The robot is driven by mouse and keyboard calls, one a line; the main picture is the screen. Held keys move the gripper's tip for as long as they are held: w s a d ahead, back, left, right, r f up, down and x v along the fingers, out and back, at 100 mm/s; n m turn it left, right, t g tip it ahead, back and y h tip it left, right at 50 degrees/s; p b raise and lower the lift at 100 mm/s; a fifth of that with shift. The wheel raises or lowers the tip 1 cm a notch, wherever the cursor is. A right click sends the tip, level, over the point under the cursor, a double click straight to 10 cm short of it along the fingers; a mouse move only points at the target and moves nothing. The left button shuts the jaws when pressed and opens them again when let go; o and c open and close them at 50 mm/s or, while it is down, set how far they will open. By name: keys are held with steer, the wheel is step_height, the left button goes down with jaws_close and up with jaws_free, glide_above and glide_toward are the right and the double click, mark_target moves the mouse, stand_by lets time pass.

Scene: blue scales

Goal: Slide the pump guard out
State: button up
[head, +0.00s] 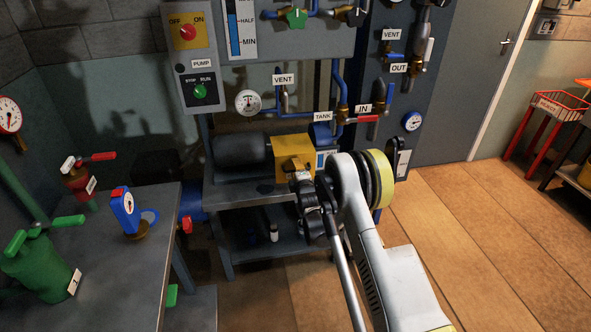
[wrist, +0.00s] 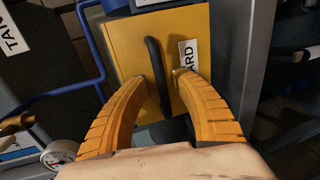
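The pump guard is a yellow box-like cover (head: 292,148) on the pump bench, at the right end of a dark motor (head: 240,150). In the wrist view the yellow guard (wrist: 128,45) fills the upper middle, with a black bar handle (wrist: 156,68) and a white label, partly hidden, ending in "ARD". My gripper (wrist: 160,78) is open, one orange finger on each side of the handle, with a gap on both sides. Its fingertips are close to the guard's face; I cannot tell whether they touch it. In the head view my gripper (head: 301,182) is at the guard's front.
Blue pipes run beside the guard, with a TANK label (head: 322,116) and a red IN valve handle (head: 362,119) to its right. A panel with PUMP switches (head: 192,60) hangs at upper left. A grey table (head: 120,250) stands at left.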

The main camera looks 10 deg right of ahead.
steer(key=v, duration=0.7)
steer(key=shift+s, duration=0.25)
steer(key=shift+c, duration=0.5)
